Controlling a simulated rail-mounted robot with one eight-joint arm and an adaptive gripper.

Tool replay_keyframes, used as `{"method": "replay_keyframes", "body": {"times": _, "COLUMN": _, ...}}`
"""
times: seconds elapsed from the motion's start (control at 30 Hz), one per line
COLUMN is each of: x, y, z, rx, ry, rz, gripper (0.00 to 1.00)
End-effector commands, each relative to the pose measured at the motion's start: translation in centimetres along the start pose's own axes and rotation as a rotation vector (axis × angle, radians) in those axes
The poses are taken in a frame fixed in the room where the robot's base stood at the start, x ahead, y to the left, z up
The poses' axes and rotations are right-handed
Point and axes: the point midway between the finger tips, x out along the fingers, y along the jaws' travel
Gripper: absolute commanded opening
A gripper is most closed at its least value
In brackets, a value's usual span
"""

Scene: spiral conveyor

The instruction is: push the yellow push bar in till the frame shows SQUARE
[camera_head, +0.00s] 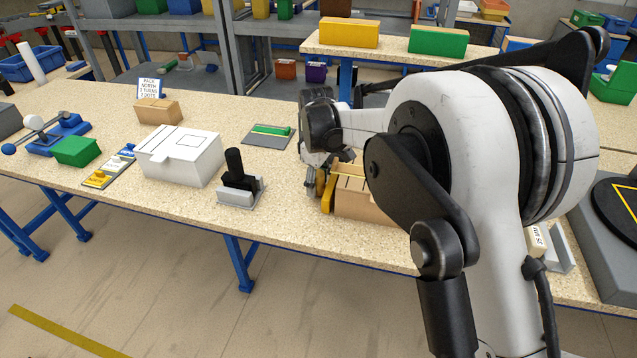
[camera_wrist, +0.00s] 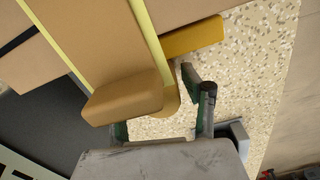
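The yellow push bar (camera_head: 328,194) is at the left end of a wooden box (camera_head: 368,205) on the bench. In the wrist view its yellow bar (camera_wrist: 197,37) sticks out beside the box, and an ochre block (camera_wrist: 124,97), apparently part of it, stands nearer the camera. My gripper (camera_head: 314,188) is low at the box's left end, close to the yellow part. In the wrist view my gripper (camera_wrist: 158,102) has its fingers apart, with the ochre part around the gap; I cannot tell if they touch it. The word SQUARE is not readable in either view.
Left of the box stand a grey holder with a black block (camera_head: 240,185), a white box (camera_head: 180,153) and a green block (camera_head: 76,151). A grey plate with a green bar (camera_head: 268,133) lies behind. Bare bench lies between the holder and the box.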

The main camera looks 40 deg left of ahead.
Motion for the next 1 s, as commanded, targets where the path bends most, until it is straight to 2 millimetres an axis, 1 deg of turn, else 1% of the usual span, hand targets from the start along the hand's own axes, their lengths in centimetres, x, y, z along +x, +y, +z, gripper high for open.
{"method": "replay_keyframes", "body": {"times": 0.27, "x": 0.0, "y": 0.0, "z": 0.0, "rx": 0.0, "ry": 0.0, "rz": -0.001, "gripper": 0.5}}
{"method": "replay_keyframes", "body": {"times": 0.37, "x": -0.4, "y": 0.0, "z": 0.0, "rx": 0.0, "ry": 0.0, "rz": -0.001, "gripper": 0.5}}
{"method": "replay_keyframes", "body": {"times": 0.43, "x": -1.0, "y": 0.0, "z": 0.0, "rx": 0.0, "ry": 0.0, "rz": -0.001, "gripper": 0.5}}
{"method": "replay_keyframes", "body": {"times": 0.57, "x": -3.1, "y": 0.0, "z": 0.0, "rx": 0.0, "ry": 0.0, "rz": -0.001, "gripper": 0.5}}
{"method": "replay_keyframes", "body": {"times": 0.8, "x": -7.9, "y": 0.0, "z": 0.0, "rx": 0.0, "ry": 0.0, "rz": 0.0, "gripper": 0.5}}
{"method": "replay_keyframes", "body": {"times": 0.9, "x": -9.6, "y": 0.0, "z": 0.0, "rx": 0.0, "ry": 0.0, "rz": 0.0, "gripper": 0.5}}
{"method": "replay_keyframes", "body": {"times": 1.0, "x": -10.8, "y": 0.0, "z": 0.0, "rx": 0.0, "ry": 0.0, "rz": 0.0, "gripper": 0.5}}
